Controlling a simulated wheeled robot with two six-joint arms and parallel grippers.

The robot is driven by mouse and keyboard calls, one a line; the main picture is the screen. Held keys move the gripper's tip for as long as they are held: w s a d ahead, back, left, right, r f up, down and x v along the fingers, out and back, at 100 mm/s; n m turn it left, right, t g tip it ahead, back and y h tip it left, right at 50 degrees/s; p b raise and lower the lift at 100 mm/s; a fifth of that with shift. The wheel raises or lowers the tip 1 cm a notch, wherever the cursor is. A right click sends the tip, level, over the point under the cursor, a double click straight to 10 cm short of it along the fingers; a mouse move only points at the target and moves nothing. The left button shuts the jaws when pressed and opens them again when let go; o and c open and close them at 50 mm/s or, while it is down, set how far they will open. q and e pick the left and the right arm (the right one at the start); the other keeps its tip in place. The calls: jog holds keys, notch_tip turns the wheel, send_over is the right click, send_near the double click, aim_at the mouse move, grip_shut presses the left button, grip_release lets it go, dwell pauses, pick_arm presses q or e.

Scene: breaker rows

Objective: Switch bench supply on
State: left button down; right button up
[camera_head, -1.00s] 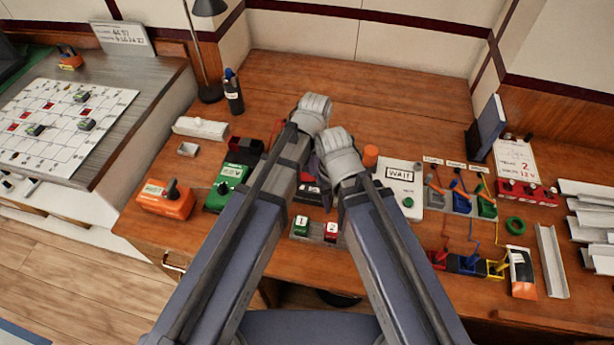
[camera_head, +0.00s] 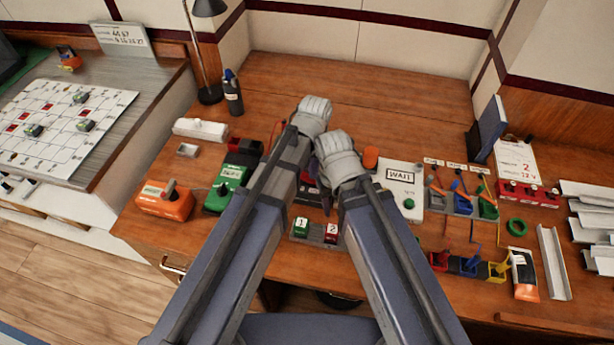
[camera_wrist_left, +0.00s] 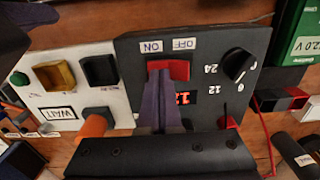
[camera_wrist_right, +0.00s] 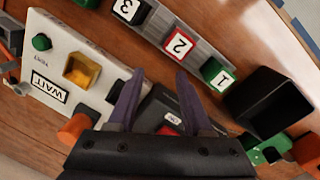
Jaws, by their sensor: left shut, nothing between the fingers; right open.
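The bench supply (camera_wrist_left: 215,75) is a dark box with a red rocker switch (camera_wrist_left: 168,69), ON and OFF labels, a 12/24 knob (camera_wrist_left: 238,64) and a red display (camera_wrist_left: 183,98). My left gripper (camera_wrist_left: 163,82) is shut and empty, its fingertips at the switch on the ON-label side; they hide part of it, and I cannot tell contact. In the head view the supply (camera_head: 311,186) is mostly covered by my arms. My right gripper (camera_wrist_right: 156,82) is open and empty, beside the supply (camera_wrist_right: 160,108), whose switch is partly hidden.
A white WAIT panel (camera_wrist_left: 70,96) with an orange knob (camera_wrist_left: 97,122) adjoins the supply. Numbered blocks (camera_wrist_right: 178,43) stand in a grey rail in front. A green meter box (camera_head: 226,187) and an orange box (camera_head: 164,200) stand left.

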pick_arm(q)
notch_tip(320, 180, up, 7)
jog(key=p, duration=0.6)
jog(key=shift+f, duration=0.15)
pick_arm(e)
notch_tip(320, 180, up, 7)
jog(key=shift+f, duration=0.15)
